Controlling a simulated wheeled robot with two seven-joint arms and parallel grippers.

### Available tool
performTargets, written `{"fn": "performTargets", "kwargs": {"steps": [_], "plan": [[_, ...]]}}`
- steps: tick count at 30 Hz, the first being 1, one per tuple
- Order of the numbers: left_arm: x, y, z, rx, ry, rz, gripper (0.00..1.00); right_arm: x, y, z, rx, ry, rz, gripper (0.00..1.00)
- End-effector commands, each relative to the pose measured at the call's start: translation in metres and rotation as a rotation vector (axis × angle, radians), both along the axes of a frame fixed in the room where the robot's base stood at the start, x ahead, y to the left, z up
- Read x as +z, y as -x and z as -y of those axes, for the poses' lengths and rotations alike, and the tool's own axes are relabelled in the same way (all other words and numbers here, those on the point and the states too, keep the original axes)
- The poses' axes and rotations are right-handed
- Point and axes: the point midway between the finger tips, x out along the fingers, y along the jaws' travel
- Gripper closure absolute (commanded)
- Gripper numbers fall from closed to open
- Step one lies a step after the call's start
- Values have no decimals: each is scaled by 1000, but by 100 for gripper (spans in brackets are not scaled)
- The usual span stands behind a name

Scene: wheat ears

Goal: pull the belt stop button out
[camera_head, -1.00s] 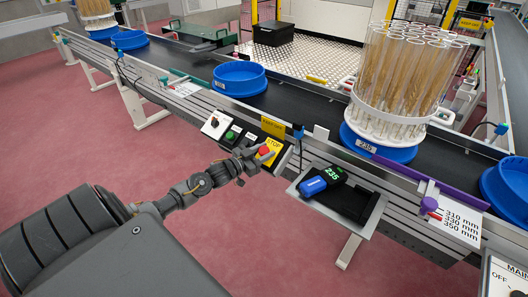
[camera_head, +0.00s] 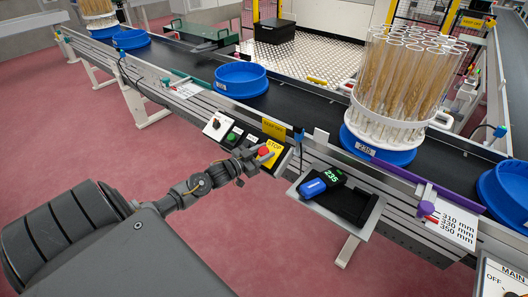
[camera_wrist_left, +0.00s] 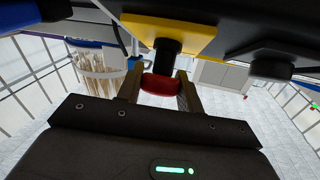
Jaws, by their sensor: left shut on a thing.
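The belt stop button has a red head (camera_head: 264,151) beside a yellow STOP plate (camera_head: 274,146) on the control panel at the front of the conveyor. In the left wrist view the red head (camera_wrist_left: 158,84) sits on a black stem against the yellow plate (camera_wrist_left: 170,32). My left gripper (camera_head: 257,158) is at the button, and in the left wrist view its two fingers (camera_wrist_left: 160,91) are shut on the red head, one on each side. Whether the button is in or out is hard to tell. My right gripper does not show.
A black selector switch (camera_head: 215,124) and a green button (camera_head: 231,136) sit left of the stop button. A tray (camera_head: 349,229) with a blue scanner (camera_head: 311,187) and a display reading 235 juts out to the right. A blue carrier (camera_head: 377,147) with glass tubes of wheat stands on the belt (camera_head: 300,103).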

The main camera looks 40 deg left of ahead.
Motion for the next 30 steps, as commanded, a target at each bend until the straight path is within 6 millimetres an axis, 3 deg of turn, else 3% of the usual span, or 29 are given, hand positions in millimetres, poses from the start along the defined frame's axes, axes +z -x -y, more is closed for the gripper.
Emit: {"fn": "performTargets", "kwargs": {"steps": [2,3,8,20,30], "plan": [[3,0,-1,0,-1,7,100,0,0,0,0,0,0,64],[3,0,-1,0,-1,7,62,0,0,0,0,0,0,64],[3,0,-1,0,-1,6,41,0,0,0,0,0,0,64],[0,9,-2,0,-1,1,41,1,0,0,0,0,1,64],[0,72,-16,1,-1,0,41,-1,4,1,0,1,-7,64]]}}
